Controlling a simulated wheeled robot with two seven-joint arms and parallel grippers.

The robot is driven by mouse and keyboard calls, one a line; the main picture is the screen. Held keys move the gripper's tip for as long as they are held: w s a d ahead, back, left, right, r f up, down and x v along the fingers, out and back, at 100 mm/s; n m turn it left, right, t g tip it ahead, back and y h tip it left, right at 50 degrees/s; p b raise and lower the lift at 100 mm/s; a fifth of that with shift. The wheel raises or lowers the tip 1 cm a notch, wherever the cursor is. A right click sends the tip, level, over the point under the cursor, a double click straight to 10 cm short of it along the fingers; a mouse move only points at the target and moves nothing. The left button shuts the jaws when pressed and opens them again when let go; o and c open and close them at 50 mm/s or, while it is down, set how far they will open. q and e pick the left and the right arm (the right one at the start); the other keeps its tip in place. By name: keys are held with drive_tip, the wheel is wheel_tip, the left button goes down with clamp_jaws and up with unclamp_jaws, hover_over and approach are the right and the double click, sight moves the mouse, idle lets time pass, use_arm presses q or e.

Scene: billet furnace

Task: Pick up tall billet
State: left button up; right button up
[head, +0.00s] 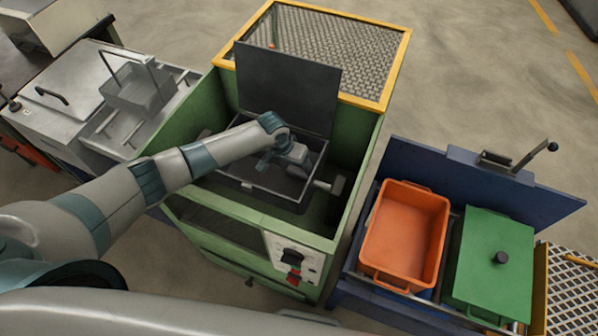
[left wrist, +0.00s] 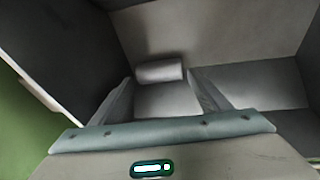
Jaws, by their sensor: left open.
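My left gripper (head: 296,155) reaches down into the dark open-topped chamber inside the green furnace. In the left wrist view it (left wrist: 162,90) is open, with one finger on each side. A small grey rounded billet (left wrist: 159,71) shows in the left wrist view, just beyond and between the fingertips. I cannot tell whether a finger touches it, and its lower part is not clear. In the head view the billet is hidden by my gripper and arm. My right gripper is not in view.
The dark furnace lid (head: 287,85) stands raised behind the gripper. The furnace's green walls (head: 358,165) surround the chamber closely. An orange bin (head: 436,225) and a green lidded bin (head: 492,262) stand at right. A metal basket (head: 140,92) stands at left. A yellow-framed mesh (head: 400,60) lies behind.

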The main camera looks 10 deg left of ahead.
sight(299, 174)
use_arm(q)
drive_tip(key=shift+x, duration=1.45)
drive_tip(key=c, duration=1.4)
